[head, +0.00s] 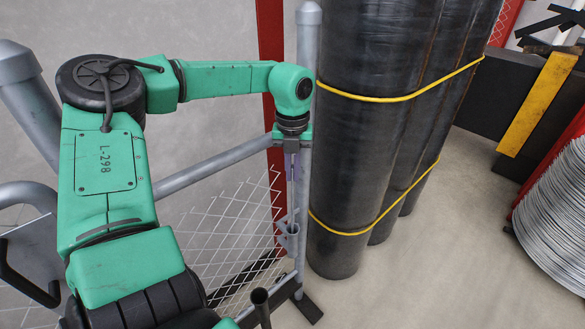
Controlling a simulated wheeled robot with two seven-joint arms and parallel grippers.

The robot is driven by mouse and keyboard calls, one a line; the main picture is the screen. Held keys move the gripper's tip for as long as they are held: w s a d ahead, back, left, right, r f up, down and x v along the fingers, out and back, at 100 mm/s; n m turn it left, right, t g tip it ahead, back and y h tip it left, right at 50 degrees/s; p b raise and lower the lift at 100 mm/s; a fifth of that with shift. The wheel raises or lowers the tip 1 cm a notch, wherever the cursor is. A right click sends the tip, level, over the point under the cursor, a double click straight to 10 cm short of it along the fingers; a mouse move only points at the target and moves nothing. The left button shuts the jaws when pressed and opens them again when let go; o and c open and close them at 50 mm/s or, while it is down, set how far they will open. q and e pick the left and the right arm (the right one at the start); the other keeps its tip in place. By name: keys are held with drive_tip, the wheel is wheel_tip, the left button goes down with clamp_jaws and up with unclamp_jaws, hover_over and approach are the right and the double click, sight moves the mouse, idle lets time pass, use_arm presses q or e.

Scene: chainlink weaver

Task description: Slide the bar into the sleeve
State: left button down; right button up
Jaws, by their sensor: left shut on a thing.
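My left gripper (292,165) hangs down from the green arm beside an upright grey post, in the middle of the head view. It is shut on a thin grey bar (292,205), of which only a narrow stretch shows below the fingers. The bar looks roughly upright. A small grey bracket-like piece, which looks like the sleeve (288,238), sits low by the post, just below the bar. I cannot tell whether the bar's lower end is inside it or only above it. My right gripper is out of view.
Tall black rolls (365,150) with yellow straps stand close right of the post (308,60). Chainlink mesh (235,225) and a sloping grey rail (215,168) lie to the left. A dark open tube (261,305) stands at the bottom. A wire coil (555,220) is at far right.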

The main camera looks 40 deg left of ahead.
use_arm(q)
drive_tip(key=c, duration=0.9)
unclamp_jaws()
wheel_tip(320, 180, up, 15)
drive_tip(key=shift+f+b, duration=0.15)
drive_tip(key=shift+b, duration=0.75)
